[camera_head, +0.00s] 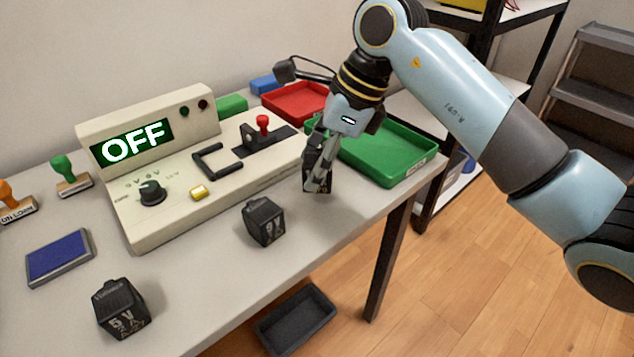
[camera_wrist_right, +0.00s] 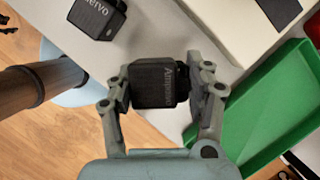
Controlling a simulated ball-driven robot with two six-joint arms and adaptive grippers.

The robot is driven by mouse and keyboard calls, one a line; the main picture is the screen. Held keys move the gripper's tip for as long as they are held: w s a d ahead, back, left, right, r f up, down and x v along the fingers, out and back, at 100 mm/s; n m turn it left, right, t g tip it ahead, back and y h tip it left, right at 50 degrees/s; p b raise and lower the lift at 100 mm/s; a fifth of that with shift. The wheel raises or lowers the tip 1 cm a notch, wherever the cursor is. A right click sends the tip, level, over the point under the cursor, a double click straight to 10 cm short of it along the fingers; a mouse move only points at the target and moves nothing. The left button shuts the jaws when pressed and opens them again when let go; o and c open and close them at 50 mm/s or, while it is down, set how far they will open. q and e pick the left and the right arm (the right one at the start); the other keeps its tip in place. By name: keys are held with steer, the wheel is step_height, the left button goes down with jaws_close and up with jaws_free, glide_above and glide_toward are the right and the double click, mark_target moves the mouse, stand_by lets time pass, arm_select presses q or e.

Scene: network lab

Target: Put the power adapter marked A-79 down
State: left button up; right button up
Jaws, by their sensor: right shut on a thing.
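My right gripper (camera_head: 316,178) is shut on a black block-shaped power adapter (camera_head: 326,178), just above or at the table near its right edge; whether it touches the table I cannot tell. In the right wrist view the adapter (camera_wrist_right: 158,84) sits between both fingers (camera_wrist_right: 160,88), with pale lettering on its face; no A-79 mark is readable. A second black adapter (camera_head: 265,222) marked 9 V stands on the table to the left of the held one. A third (camera_head: 122,308), marked 5 V, stands at the front left. My left gripper is not in view.
A beige test panel (camera_head: 225,205) with an OFF display stands behind the adapters. A green tray (camera_head: 395,178) is right beside the gripper, a red tray (camera_head: 297,112) behind. A blue pad (camera_head: 60,257) and stamps are at left. A black tray (camera_head: 295,320) sits low beneath the table.

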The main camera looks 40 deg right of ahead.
steer(key=shift+f, duration=2)
steer(key=shift+f+b, duration=0.2)
steer(key=shift+b, duration=0.1)
steer(key=o, duration=1.3)
steer(key=shift+c, duration=0.2)
steer(key=shift+r, duration=0.2)
steer(key=shift+d+r, duration=0.15)
steer(key=shift+r, duration=0.2)
steer(key=p+v, duration=0.1)
steer(key=v, duration=1)
steer(key=shift+s+r+p, duration=0.15)
steer(key=shift+s+p, duration=0.05)
steer(key=shift+p, duration=0.15)
